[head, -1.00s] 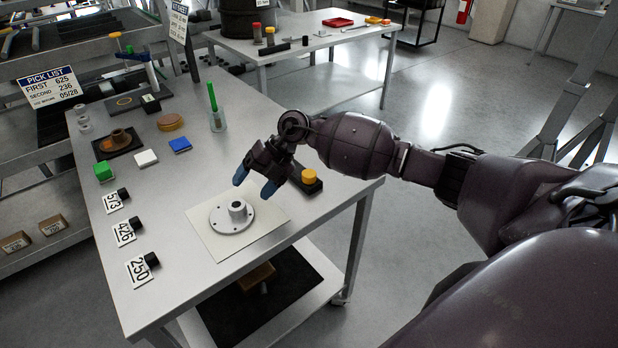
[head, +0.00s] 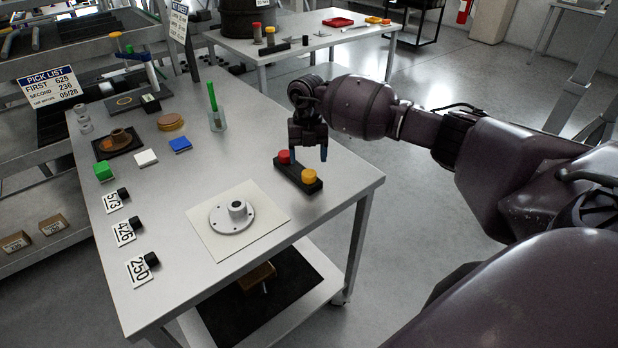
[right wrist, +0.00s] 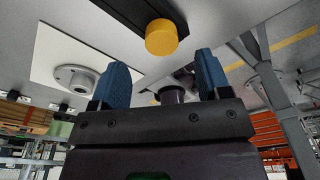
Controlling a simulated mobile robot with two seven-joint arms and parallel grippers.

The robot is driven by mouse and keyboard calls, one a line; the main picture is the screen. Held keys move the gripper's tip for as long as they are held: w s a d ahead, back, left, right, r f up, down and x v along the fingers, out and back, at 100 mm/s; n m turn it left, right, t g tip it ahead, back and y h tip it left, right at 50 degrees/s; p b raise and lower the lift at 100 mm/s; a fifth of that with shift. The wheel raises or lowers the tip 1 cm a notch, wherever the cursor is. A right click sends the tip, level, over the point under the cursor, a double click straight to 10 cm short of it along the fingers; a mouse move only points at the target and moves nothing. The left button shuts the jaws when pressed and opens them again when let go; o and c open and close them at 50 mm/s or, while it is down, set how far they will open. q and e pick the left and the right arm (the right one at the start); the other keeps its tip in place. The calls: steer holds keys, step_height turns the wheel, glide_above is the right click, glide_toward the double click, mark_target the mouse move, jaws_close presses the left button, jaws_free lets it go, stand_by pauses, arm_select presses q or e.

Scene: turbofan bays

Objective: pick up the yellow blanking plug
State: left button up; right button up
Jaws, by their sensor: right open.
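The yellow blanking plug (head: 309,175) sits in the near end of a black holder (head: 297,173) at the right edge of the table. A red plug (head: 284,157) sits in the holder's far end. My right gripper (head: 308,155) is above and just behind the holder, apart from the yellow plug. In the right wrist view the yellow plug (right wrist: 161,37) shows beyond the open, empty blue fingertips (right wrist: 162,75), roughly centred between them. My left gripper is not in view.
A grey flanged part (head: 231,216) lies on a white sheet (head: 212,246) left of the holder. Number tags with black blocks line the table's left edge. The table middle is clear.

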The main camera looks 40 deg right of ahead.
mark_target(309, 172)
steer(key=shift+s+a+f, duration=0.1)
steer(key=shift+s+f, duration=0.1)
steer(key=shift+f, duration=1.15)
steer(key=shift+s+f, duration=0.2)
steer(key=shift+f, duration=1.1)
steer(key=c, duration=1)
